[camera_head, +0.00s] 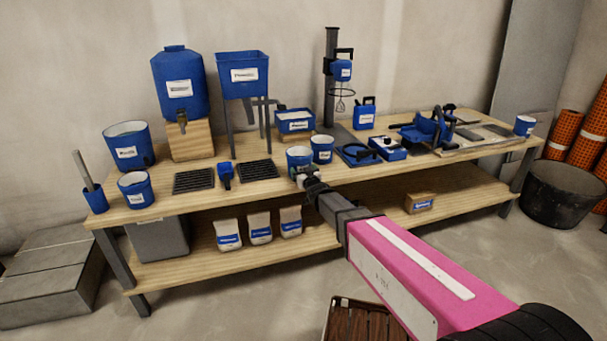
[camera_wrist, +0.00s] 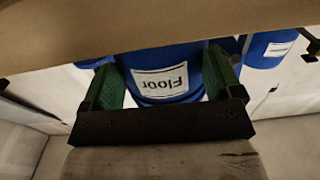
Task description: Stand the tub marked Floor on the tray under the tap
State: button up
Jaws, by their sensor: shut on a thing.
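The Floor tub is a blue tub (camera_head: 299,158) with a white label, near the front edge of the bench in the head view. In the wrist view, the tub (camera_wrist: 165,82) shows its label upside down, reading Floor. My gripper (camera_head: 306,174) is shut on it, with green pads at both sides of the tub (camera_wrist: 168,88). I cannot tell whether the tub touches the bench. A blue tank (camera_head: 179,88) with a tap (camera_head: 183,124) stands on a wooden block at the left. A black slatted tray (camera_head: 193,181) lies in front of that block, with nothing on it.
A second slatted tray (camera_head: 258,170) lies right of the first, with a blue brush-like tool (camera_head: 225,174) between them. A blue hopper (camera_head: 243,75) stands behind on legs. Another blue tub (camera_head: 322,149) stands close right of the held one. A labelled tub (camera_head: 136,190) stands left of the tap tray.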

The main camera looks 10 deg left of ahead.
jog(key=shift+f, duration=0.3)
jog(key=shift+f, duration=0.1)
jog(key=o, duration=1.3)
jog(key=shift+c, duration=0.2)
jog(key=shift+f, duration=0.1)
jog(key=v, duration=1)
jog(key=shift+s+d+r, duration=0.3)
